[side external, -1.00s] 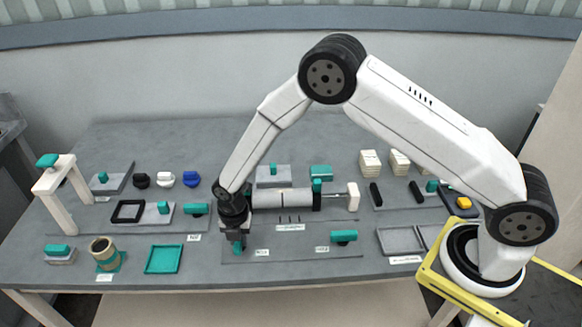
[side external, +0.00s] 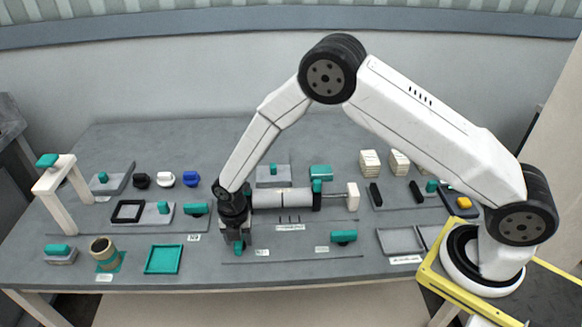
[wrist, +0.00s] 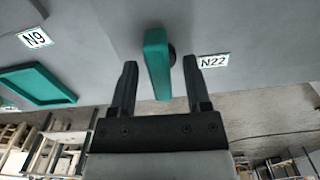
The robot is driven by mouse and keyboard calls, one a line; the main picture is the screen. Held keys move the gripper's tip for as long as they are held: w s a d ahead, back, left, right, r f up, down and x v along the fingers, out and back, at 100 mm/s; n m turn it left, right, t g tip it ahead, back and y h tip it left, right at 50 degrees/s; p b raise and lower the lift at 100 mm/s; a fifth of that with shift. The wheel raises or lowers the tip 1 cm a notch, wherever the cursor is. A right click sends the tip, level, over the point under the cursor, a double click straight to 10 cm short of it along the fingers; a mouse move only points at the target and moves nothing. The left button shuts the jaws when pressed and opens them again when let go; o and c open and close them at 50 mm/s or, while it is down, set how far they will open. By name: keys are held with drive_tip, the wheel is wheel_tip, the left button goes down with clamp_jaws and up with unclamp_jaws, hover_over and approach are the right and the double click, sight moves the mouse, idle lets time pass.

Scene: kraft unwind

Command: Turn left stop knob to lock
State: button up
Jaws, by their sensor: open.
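The left stop knob (wrist: 156,62) is a teal bar handle on a dark round stem. In the wrist view it stands between the two dark fingers of my gripper (wrist: 160,66), with gaps showing on both sides. My gripper is open around it. In the side view my gripper (side external: 238,240) is low over the front of the table, and only a bit of the teal knob (side external: 239,248) shows there. The knob's lock marking cannot be made out. A similar teal knob (side external: 343,236) sits to the right on the same grey strip.
The grey and white roller (side external: 283,199) lies just behind my gripper. A teal tray (side external: 164,259) is to the left, and in the wrist view it shows at the left (wrist: 38,84). A label N22 (wrist: 214,62) lies beside the knob.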

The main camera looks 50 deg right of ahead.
drive_tip(key=shift+r, duration=0.15)
drive_tip(key=shift+r, duration=3.75)
drive_tip(key=shift+s+d+r+m, duration=0.15)
drive_tip(key=shift+d+r+m, duration=0.25)
drive_tip(key=shift+m, duration=0.1)
drive_tip(key=s+d+r+m+t, duration=0.1)
drive_tip(key=s+d+r+m, duration=0.4)
drive_tip(key=m, duration=0.7)
drive_tip(key=s+d+r+m+t, duration=0.1)
drive_tip(key=s+d+r+m, duration=0.4)
drive_tip(key=s+d+m, duration=0.4)
drive_tip(key=s+m, duration=0.3)
drive_tip(key=m, duration=0.1)
drive_tip(key=shift+s+d+t, duration=0.2)
drive_tip(key=shift+s+t, duration=0.05)
drive_tip(key=shift+t, duration=0.05)
